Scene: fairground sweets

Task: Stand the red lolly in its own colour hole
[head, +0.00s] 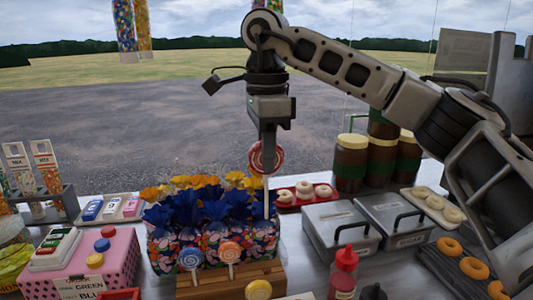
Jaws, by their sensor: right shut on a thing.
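The red lolly (278,159), a red and white swirl on a white stick, is held upright in my right gripper (268,148). The gripper is shut on the lolly's head and points straight down. The stick hangs down in front of the flowery bags, above the back right part of the wooden stand (268,272). I cannot tell whether its lower end touches anything. A blue swirl lolly (190,260), an orange one (230,253) and a yellow one (258,290) show at the stand. The stand's holes and their colours cannot be made out. My left gripper is not in view.
Flowery sweet bags (205,240) with blue and yellow tops stand close behind the stand. A pink dotted box (120,265) is at the left. Grey lidded tins (342,232), a red sauce bottle (343,272) and brown jars (351,163) are at the right.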

